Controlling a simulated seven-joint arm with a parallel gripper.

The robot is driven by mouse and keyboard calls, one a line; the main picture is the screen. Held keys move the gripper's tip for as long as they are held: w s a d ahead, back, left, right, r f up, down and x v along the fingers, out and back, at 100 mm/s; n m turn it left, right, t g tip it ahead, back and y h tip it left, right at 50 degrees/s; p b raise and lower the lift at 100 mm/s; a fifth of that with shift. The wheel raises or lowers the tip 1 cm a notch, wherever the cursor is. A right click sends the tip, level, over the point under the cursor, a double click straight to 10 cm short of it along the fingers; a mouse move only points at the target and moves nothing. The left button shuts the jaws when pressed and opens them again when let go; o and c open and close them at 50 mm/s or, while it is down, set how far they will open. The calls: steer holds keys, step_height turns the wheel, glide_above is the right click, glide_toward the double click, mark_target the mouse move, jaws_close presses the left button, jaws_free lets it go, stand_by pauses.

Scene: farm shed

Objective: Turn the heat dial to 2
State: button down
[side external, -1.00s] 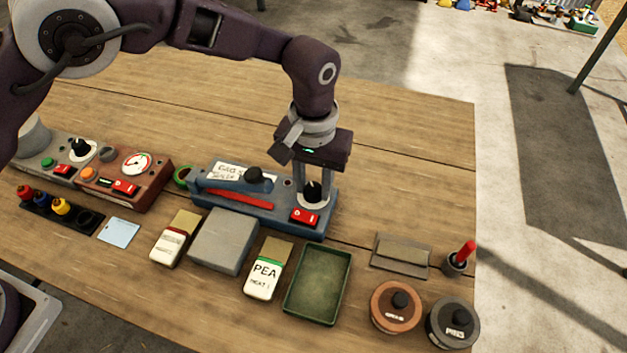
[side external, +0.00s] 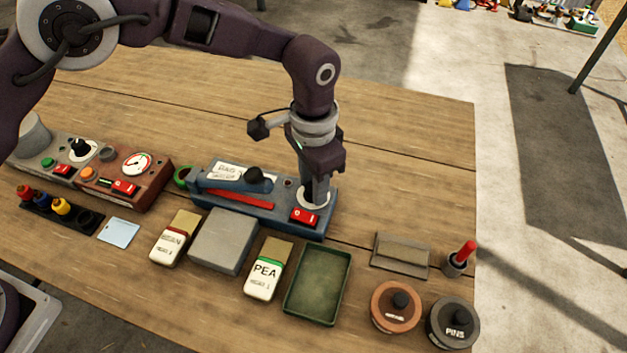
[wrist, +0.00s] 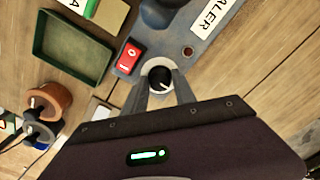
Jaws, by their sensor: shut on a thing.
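The heat dial is a black knob (wrist: 159,77) with a white pointer line on a pale round plate (side external: 314,203), at the right end of the blue bag sealer (side external: 262,215). My gripper (wrist: 163,88) points down over the dial and is shut on its knob. In the side view my fingers (side external: 317,190) hide the knob. The numbers around the dial are too small to read.
A red rocker switch (side external: 304,217) sits on the sealer close in front of the dial. The sealer's lever has a black knob (side external: 254,175) to the left. A green tray (side external: 346,288) and a PEA packet (side external: 265,274) lie in front.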

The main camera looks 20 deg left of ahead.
steer(key=shift+r, duration=0.1)
stand_by(0.3)
steer(key=c, duration=1)
jaws_free()
step_height(320, 180, up, 6)
steer(key=shift+r, duration=0.5)
